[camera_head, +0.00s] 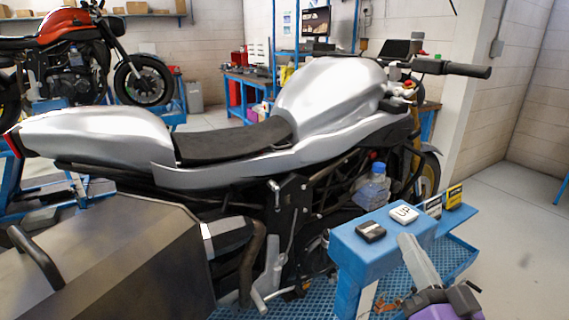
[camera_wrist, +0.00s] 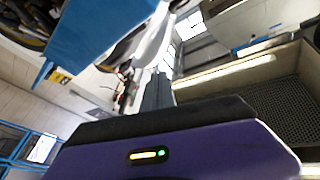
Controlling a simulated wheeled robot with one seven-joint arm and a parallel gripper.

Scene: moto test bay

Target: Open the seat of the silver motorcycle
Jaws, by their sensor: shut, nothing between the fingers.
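The silver motorcycle (camera_head: 325,90) stands across the middle of the head view, tail to the left and handlebar to the right. Its black seat (camera_head: 235,143) lies flat between the tank and the silver tail (camera_head: 95,137); no raised edge or gap shows. My gripper (camera_head: 406,240) is at the lower right of the head view, over the front of the blue stand and well apart from the seat. Its fingers are together and empty. In the wrist view my gripper (camera_wrist: 158,82) points at a tilted scene; the seat cannot be made out there.
The blue stand (camera_head: 350,252) carries a black button (camera_head: 370,232) and a white button marked UP (camera_head: 404,214). A bottle (camera_head: 373,185) stands behind it. A large grey box (camera_head: 110,262) with a black handle blocks the lower left. An orange motorcycle (camera_head: 75,50) stands behind.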

